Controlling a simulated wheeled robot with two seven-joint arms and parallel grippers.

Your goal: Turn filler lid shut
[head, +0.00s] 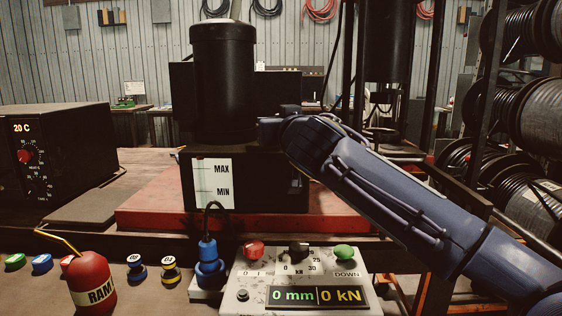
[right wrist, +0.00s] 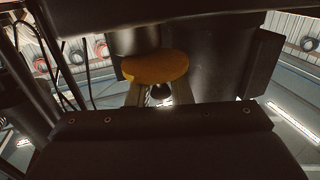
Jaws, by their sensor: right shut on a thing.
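The filler lid (right wrist: 156,66) is a yellow-orange disc in the right wrist view. My right gripper (right wrist: 161,86) is shut on it, with a finger on each side below the disc. In the head view my right arm (head: 385,195) reaches in from the right to the black oil tank (head: 255,190), just right of the upright black motor (head: 223,80). The arm end hides the lid and the fingertips there. How far the lid is turned cannot be seen. My left gripper is not in view.
The tank has a MAX/MIN level gauge (head: 212,183) and stands over a red base (head: 150,205). In front are a control box (head: 300,280) reading 0 mm and 0 kN, and a red RAM oil can (head: 93,285). Hose reels (head: 530,120) stand at the right.

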